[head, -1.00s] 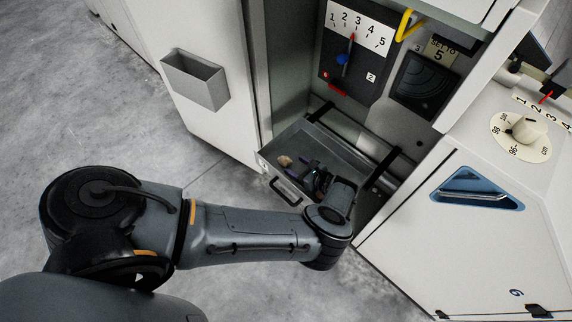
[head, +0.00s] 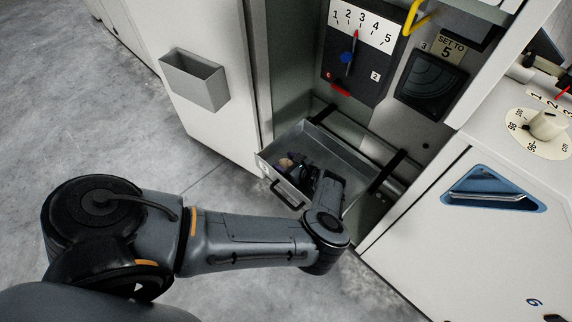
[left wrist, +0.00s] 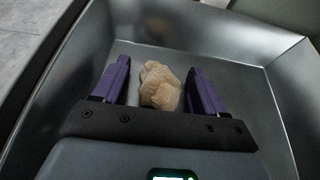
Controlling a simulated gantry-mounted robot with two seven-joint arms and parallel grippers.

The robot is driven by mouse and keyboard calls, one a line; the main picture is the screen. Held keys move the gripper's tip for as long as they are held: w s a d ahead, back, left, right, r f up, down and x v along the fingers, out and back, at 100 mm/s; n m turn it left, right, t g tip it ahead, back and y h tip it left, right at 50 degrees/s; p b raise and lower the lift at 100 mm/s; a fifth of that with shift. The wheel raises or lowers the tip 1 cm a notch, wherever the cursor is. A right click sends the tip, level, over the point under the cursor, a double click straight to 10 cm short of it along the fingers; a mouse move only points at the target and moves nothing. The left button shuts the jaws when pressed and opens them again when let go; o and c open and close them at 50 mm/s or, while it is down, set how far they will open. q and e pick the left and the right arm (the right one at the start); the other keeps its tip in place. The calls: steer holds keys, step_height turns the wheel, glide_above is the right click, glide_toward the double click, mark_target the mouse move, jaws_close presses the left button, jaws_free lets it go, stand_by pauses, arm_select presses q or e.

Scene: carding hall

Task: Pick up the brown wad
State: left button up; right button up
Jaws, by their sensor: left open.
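The brown wad (left wrist: 160,86) is a lumpy tan clump in the metal drawer (left wrist: 265,115), seen in the left wrist view. My left gripper (left wrist: 158,80) is open, with one purple finger on each side of the wad and small gaps between fingers and wad. In the head view the wad (head: 285,162) shows small at the left end of the pulled-out drawer (head: 345,148). My left gripper (head: 298,163) reaches down into that drawer, partly hidden by my own wrist. My right gripper is not in view.
The drawer walls stand close around my left gripper. Behind it is a cabinet panel with a numbered dial (head: 347,58). A grey bin (head: 194,80) hangs on the open door at the left. A white cabinet (head: 470,240) stands at the right.

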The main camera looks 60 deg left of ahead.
arm_select(q)
steer(key=c, duration=1)
steer(key=shift+c, duration=0.2)
